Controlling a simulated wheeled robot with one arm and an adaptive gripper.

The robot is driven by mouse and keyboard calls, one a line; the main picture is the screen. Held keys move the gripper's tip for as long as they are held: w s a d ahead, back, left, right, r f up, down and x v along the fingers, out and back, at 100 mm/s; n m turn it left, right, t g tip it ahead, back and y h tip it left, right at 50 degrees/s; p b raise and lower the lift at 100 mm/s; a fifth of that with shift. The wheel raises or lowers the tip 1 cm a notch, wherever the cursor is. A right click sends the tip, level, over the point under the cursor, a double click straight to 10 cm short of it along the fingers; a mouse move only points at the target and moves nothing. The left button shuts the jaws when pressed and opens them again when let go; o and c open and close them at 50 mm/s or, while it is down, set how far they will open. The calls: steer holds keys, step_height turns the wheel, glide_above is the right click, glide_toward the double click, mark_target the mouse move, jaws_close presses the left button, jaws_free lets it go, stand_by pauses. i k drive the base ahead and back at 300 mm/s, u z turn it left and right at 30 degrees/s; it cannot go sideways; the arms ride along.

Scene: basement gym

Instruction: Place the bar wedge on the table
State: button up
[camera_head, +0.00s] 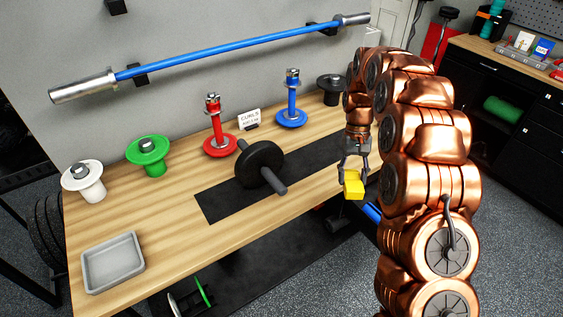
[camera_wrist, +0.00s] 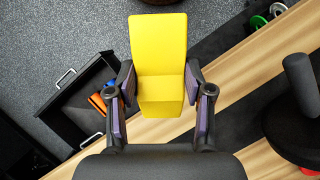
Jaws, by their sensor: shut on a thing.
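The bar wedge is a yellow block (camera_head: 353,185) with a sloped face. My gripper (camera_head: 354,170) is shut on it and holds it near the front right edge of the wooden table (camera_head: 180,205). In the wrist view the yellow wedge (camera_wrist: 160,60) sits between both fingers (camera_wrist: 160,88), with the table edge and the floor behind it. I cannot tell how high it is above the table. The underside of the wedge is hidden.
A dark dumbbell (camera_head: 262,165) lies on a black mat (camera_head: 215,203). Red (camera_head: 220,145), blue (camera_head: 291,116), green (camera_head: 148,155) and white (camera_head: 82,180) stands line the back. A grey tray (camera_head: 113,263) is front left. An open drawer (camera_wrist: 75,100) shows below. The table's front middle is bare.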

mark_target(316, 163)
steer(key=k, duration=0.25)
steer(key=u, duration=4.35)
steer(key=k, duration=2.15)
steer(key=z, duration=0.9)
